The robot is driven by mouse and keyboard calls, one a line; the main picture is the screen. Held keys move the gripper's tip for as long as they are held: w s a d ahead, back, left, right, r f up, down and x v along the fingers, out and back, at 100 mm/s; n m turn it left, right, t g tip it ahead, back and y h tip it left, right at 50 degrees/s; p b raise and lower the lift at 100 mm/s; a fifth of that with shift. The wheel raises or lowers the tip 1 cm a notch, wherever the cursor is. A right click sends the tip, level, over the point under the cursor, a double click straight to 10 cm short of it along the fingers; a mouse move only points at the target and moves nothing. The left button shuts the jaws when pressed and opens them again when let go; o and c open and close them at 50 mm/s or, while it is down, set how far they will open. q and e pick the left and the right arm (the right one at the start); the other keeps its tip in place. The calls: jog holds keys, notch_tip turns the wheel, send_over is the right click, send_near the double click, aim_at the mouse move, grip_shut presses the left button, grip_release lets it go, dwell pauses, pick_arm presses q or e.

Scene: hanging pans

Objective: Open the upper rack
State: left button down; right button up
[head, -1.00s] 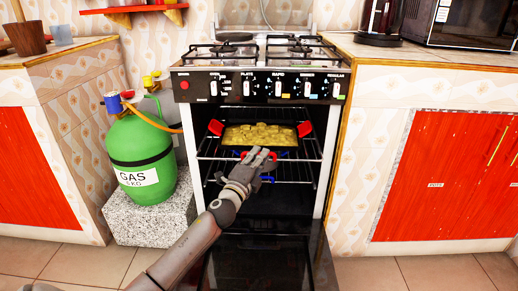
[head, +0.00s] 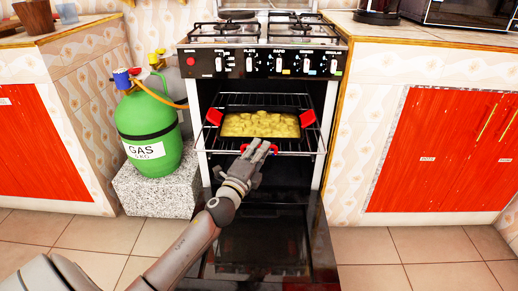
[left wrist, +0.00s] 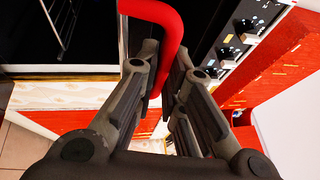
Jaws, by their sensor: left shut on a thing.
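The upper rack (head: 292,98) is a wire shelf in the open oven, in the head view. A dark baking dish (head: 268,138) with red side grips and yellow pieces (head: 260,124) rests on it. A red handle (head: 274,149) is at the rack's front edge. My left gripper (head: 255,151) is at this handle. In the left wrist view, the red handle (left wrist: 158,12) passes between the fingers of the left gripper (left wrist: 160,85), which is shut on it. The lower rack is not visible now. My right gripper is not in view.
The oven door (head: 262,245) is folded down in front, below my left arm. A green gas bottle (head: 148,125) stands on a speckled block (head: 155,190) to the left. Red-doored cabinets (head: 440,150) stand on the right. Tiled floor (head: 420,265) is clear there.

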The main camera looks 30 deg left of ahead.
pick_arm(q)
jog(key=c, duration=1.8)
grip_release()
jog(key=v, duration=1.2)
